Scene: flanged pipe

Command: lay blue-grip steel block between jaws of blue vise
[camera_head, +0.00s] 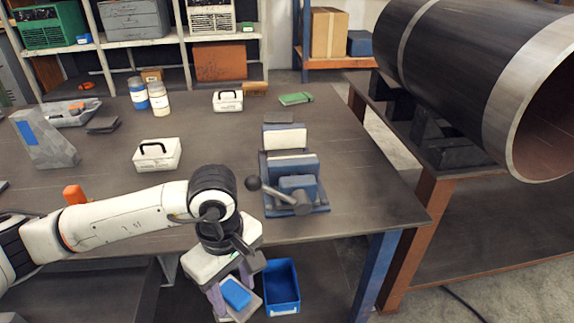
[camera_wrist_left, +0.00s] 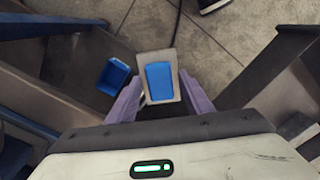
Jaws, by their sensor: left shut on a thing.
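The steel block (camera_head: 247,308) with its blue grip (camera_head: 236,293) is held by my left gripper (camera_head: 232,292), below and in front of the table edge. In the left wrist view the block (camera_wrist_left: 142,65) sits between the two purple fingers of the gripper (camera_wrist_left: 158,95), its blue face toward the camera. The blue vise (camera_head: 318,198) stands near the table's front right, up and to the right of the gripper. Its pale jaw faces are apart, with a narrow gap between them and no block in it. My right gripper is not in view.
A blue bin (camera_head: 283,290) is low, just right of the gripper; it also shows in the left wrist view (camera_wrist_left: 115,75). The vise handle (camera_head: 272,191) points left. White cases (camera_head: 157,155), bottles (camera_head: 159,100) and a green item (camera_head: 296,99) are on the table (camera_head: 350,185). A large pipe (camera_head: 460,60) is at right.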

